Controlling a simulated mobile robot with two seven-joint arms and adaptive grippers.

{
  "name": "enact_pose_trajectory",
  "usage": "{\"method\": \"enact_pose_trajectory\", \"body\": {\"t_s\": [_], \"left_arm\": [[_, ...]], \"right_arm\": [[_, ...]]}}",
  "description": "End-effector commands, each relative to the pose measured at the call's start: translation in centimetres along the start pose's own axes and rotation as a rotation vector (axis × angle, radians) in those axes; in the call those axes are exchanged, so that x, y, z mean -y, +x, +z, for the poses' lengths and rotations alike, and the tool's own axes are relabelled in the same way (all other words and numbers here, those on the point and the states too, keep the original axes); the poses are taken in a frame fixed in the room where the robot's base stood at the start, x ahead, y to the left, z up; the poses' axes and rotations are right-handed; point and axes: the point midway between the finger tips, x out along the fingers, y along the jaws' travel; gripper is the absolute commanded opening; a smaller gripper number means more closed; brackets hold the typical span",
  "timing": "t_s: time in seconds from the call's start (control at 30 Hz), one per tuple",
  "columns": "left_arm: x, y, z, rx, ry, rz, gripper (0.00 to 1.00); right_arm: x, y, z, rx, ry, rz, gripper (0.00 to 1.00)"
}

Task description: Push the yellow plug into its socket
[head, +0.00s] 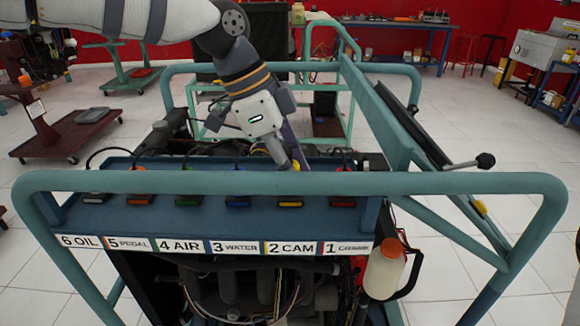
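The yellow plug (296,165) shows as a small yellow patch at the back edge of the blue panel, partly hidden by my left gripper. The yellow-marked socket (290,201) sits in front of it on the panel, above the "2 CAM" label (290,248). The plug and this socket look apart. My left gripper (288,165) points down with its fingertips at the yellow plug. The fingers overlap in this view, so I cannot tell whether they grip it. My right gripper is not in view.
Other coloured sockets line the panel, including red (343,202) and blue (238,201), with plugs and black cables behind. A teal frame rail (290,183) crosses in front. A lever (470,162) and a white bottle (384,270) are at the right.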

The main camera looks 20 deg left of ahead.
Motion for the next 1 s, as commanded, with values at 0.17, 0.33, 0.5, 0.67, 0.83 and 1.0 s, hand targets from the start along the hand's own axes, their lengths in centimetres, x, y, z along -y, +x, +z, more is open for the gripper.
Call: {"method": "enact_pose_trajectory", "body": {"t_s": [0.17,0.33,0.5,0.67,0.83,1.0], "left_arm": [[0.0,0.1,0.1,0.0,-0.002,0.002,0.0],[0.0,0.3,0.1,0.0,-0.002,0.002,0.0],[0.0,0.6,0.3,0.0,-0.002,0.002,0.0],[0.0,0.9,0.4,0.001,-0.002,0.002,0.0],[0.0,1.2,0.5,0.001,-0.002,0.003,0.0],[0.0,1.3,0.6,0.001,-0.002,0.002,0.46]], "right_arm": [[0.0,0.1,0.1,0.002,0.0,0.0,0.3],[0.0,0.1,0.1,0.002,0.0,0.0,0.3],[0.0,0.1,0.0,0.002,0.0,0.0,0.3],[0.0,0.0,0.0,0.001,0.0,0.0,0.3],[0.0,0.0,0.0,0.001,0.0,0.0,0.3],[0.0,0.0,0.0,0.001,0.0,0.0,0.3]]}}
